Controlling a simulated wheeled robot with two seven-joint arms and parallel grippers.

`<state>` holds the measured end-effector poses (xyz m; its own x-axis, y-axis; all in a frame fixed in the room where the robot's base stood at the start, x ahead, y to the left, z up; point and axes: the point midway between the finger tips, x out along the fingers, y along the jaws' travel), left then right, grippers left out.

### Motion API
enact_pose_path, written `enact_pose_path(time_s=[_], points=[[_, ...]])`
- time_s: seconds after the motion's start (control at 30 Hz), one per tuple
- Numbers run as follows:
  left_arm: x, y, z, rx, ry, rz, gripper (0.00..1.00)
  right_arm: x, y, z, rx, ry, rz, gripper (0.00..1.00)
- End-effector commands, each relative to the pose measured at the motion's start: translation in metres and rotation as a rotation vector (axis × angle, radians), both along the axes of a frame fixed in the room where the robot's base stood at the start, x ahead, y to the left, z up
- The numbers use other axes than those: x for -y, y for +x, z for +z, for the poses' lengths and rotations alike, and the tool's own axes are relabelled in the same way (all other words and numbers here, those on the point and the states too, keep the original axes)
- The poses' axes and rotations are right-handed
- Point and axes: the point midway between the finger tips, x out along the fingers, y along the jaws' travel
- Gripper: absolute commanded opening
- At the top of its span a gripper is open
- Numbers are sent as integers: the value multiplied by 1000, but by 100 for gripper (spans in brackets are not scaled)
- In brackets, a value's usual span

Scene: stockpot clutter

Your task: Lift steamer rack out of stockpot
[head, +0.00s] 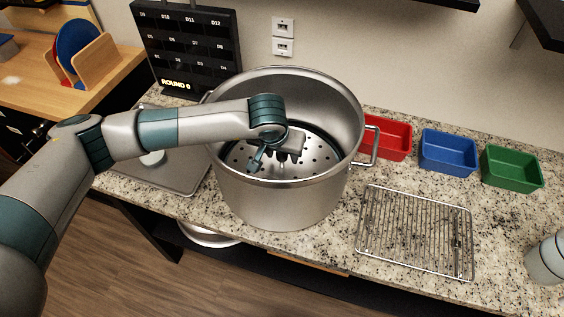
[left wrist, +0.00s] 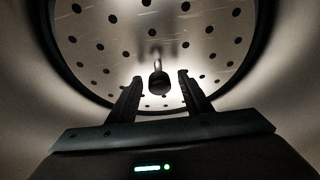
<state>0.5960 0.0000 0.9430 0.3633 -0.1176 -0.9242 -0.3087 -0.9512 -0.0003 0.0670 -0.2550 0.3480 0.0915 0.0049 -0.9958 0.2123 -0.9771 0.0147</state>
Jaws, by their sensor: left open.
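The stockpot (head: 283,203) is a large steel pot with side handles on the granite counter. The steamer rack (head: 240,156), a round perforated metal disc with a dark rim, lies inside it. In the left wrist view the rack (left wrist: 110,30) has a short upright post with a dark knob (left wrist: 159,83) at its middle. My left gripper (head: 283,165) reaches down into the pot from above. In the left wrist view its two fingers (left wrist: 159,92) are open, one on each side of the knob, with gaps to both. The arm hides part of the pot's inside. My right gripper is out of view.
A wire cooling rack (head: 415,232) lies on the counter right of the pot. Red (head: 386,138), blue (head: 447,152) and green (head: 511,168) bins stand behind it. A grey tray (head: 185,180) lies left of the pot. A black numbered board (head: 187,50) stands behind.

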Motion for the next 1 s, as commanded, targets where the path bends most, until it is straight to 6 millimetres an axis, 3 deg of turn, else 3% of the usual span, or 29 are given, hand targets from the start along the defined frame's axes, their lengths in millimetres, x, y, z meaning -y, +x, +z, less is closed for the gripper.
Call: enact_pose_path(time_s=[0.4,0.43,0.6,1.0], points=[[0,0,-1,0,0,0,45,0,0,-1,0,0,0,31],[0,0,0,0,0,0,43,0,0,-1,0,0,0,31],[0,0,0,0,0,0,2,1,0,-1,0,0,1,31],[0,1,1,2,-1,1,0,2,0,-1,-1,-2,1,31]])
